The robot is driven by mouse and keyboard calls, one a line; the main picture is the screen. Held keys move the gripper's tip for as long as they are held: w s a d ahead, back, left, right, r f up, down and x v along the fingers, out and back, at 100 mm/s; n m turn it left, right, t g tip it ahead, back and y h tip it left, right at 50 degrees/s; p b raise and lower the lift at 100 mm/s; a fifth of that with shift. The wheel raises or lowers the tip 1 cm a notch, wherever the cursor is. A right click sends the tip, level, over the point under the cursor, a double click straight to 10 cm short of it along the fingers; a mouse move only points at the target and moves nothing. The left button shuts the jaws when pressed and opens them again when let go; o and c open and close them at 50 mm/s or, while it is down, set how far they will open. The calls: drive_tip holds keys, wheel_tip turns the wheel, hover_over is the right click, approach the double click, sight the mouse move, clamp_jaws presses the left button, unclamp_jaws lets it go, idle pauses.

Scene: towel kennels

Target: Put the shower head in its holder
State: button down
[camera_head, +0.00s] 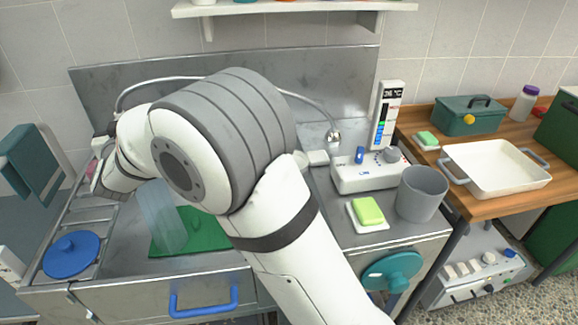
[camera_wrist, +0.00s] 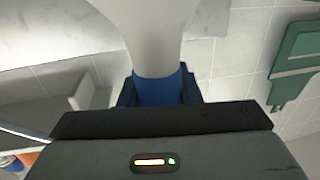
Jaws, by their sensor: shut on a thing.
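My gripper (camera_wrist: 157,92) is shut on the shower head (camera_wrist: 155,40) in the wrist view. Its fingers close on a blue band, and a pale grey-white part extends away from them toward the top of the picture. In the head view my gripper (camera_head: 102,184) is at the left, over the left side of the steel sink unit, partly hidden by my arm. The shower head is hardly visible there. A grey hose (camera_head: 305,100) arcs behind my arm to a metal fitting (camera_head: 333,136) at the back. I cannot make out the holder.
A blue round lid (camera_head: 71,254) lies on the left rack. A green mat (camera_head: 205,231) lies in the sink area. A grey cup (camera_head: 421,194), a green sponge (camera_head: 368,211) and a white control box (camera_head: 368,173) stand right. A teal towel (camera_head: 32,162) hangs left. A shelf (camera_head: 300,7) is above.

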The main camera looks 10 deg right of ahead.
wheel_tip(320, 180, up, 8)
drive_tip(key=p, duration=0.6)
drive_tip(key=w+d+b, duration=0.2)
drive_tip(key=d+b, duration=0.4)
drive_tip(key=d, duration=0.7)
drive_tip(key=shift+w+d+f, duration=0.15)
drive_tip(key=shift+w+d, duration=0.05)
drive_tip(key=shift+d, duration=0.05)
drive_tip(key=w+d+b, duration=0.2)
drive_tip(key=d+b, duration=0.9)
drive_tip(key=d, duration=0.2)
drive_tip(key=shift+w+d, duration=0.15)
drive_tip(key=shift+d, duration=0.1)
